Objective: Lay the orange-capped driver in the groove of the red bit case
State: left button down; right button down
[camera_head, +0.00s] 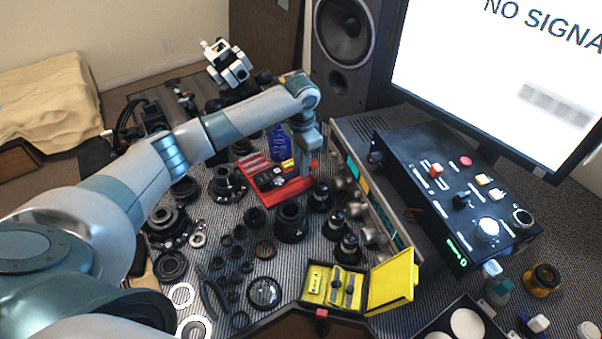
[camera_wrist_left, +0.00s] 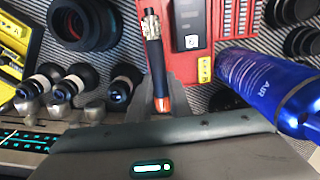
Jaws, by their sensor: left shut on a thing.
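The red bit case (camera_head: 296,190) lies open on the striped mat, left of the grey instrument. It also shows in the left wrist view (camera_wrist_left: 172,67), with rows of slots and a black and silver block inside. My left gripper (camera_head: 303,166) is at the case's right end and is shut on the orange-capped driver (camera_wrist_left: 154,55). The driver has a dark shaft, a metal tip end and an orange cap (camera_wrist_left: 162,104) nearest my palm. It runs alongside the case's edge in the wrist view. I cannot tell whether it touches the case; the groove is not clearly visible. My right gripper is out of view.
A blue bottle (camera_wrist_left: 262,82) stands close beside the case. Dark lens parts (camera_head: 290,222) and several small objectives (camera_head: 347,248) crowd the mat in front. An open yellow case (camera_head: 391,283) lies nearer. The grey instrument (camera_head: 365,180) and a speaker (camera_head: 342,45) bound the right and back.

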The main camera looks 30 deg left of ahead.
pick_arm(q)
jog(key=shift+f, duration=0.1)
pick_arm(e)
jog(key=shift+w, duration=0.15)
